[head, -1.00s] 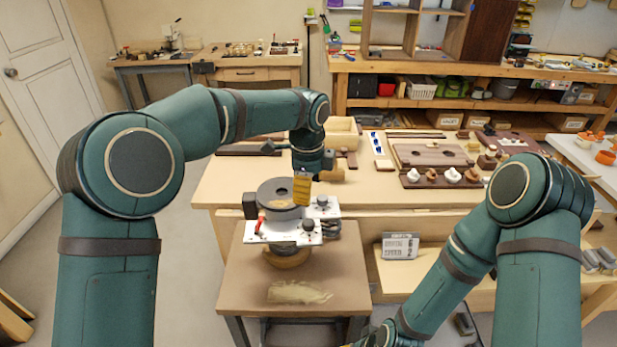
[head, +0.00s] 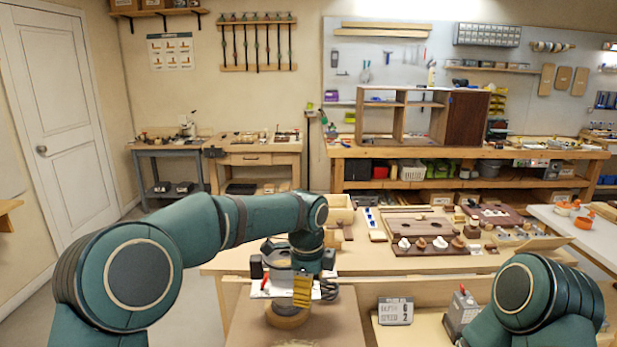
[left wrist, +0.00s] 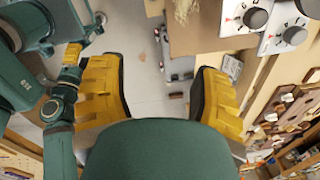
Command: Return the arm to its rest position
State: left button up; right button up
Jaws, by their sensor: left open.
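My left arm reaches in from the left in the head view, bent at the elbow with its wrist hanging down. My left gripper (head: 302,290) points down in front of the grey machine with white panels (head: 262,291) and partly hides it. In the left wrist view the two yellow-padded fingers of this gripper (left wrist: 160,97) are wide apart with nothing between them; floor shows below. My right arm shows only its upper part at the lower right of the head view. Teal links and a yellow part show at the left of the wrist view; the right gripper's jaws cannot be made out.
The machine's small table (head: 235,325) is right below the left gripper. The workbench (head: 225,262) behind holds boards (head: 420,225) and small wooden parts. A sign with digits (head: 395,311) and a grey metal block (head: 461,312) sit at the lower right. Open floor lies left.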

pick_arm(q)
jog(key=s+a+f+n+h, duration=0.2)
jog(key=s+f+n, duration=0.3)
jog(key=f, duration=0.6)
jog(key=s+a+f+n+h, duration=0.1)
jog(key=s+f+n, duration=0.35)
jog(key=f, duration=0.55)
jog(key=s+a+f+n, duration=0.3)
jog(key=s+f+n, duration=0.1)
jog(key=s+n, duration=0.3)
jog(key=s+a+f+n+t, duration=0.1)
jog(key=s+a+f+n, duration=0.3)
jog(key=s, duration=0.5)
jog(key=f+n, duration=0.1)
jog(key=n, duration=0.1)
jog(key=shift+f+n+h, duration=0.15)
jog(key=shift+n+h, duration=0.15)
jog(key=shift+n, duration=0.05)
pick_arm(e)
jog(key=shift+w, duration=0.25)
